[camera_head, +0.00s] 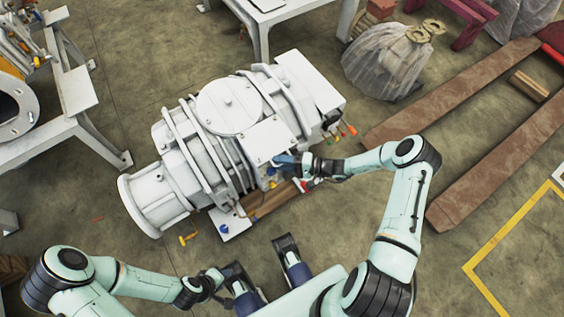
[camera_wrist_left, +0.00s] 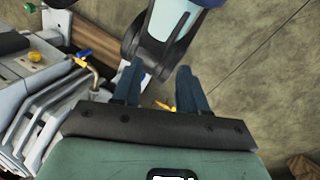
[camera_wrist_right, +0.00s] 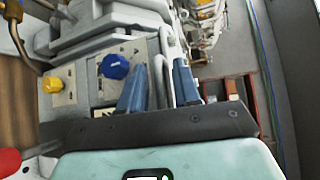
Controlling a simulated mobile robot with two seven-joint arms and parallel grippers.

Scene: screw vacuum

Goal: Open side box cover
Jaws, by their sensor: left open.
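The white vacuum machine (camera_head: 172,186) lies across the middle of the head view. A flat pale plate, apparently the side box cover (camera_head: 268,138), is on its side facing me. My right gripper (camera_head: 287,161) is at that plate's lower right edge. In the right wrist view a pale plate edge (camera_wrist_right: 161,76) lies between its fingers, which appear shut on it. Beside them are a panel with a blue knob (camera_wrist_right: 116,67) and a yellow knob (camera_wrist_right: 52,84). My left gripper (camera_wrist_left: 160,82) is open and empty, low and apart from the machine.
Colored valve handles (camera_head: 340,132) stick out at the machine's right end. Brown beams (camera_head: 455,95) lie on the floor at right, with a wrapped bundle (camera_head: 385,66) behind. A white stand (camera_head: 75,92) is at left. Floor lies clear at lower right.

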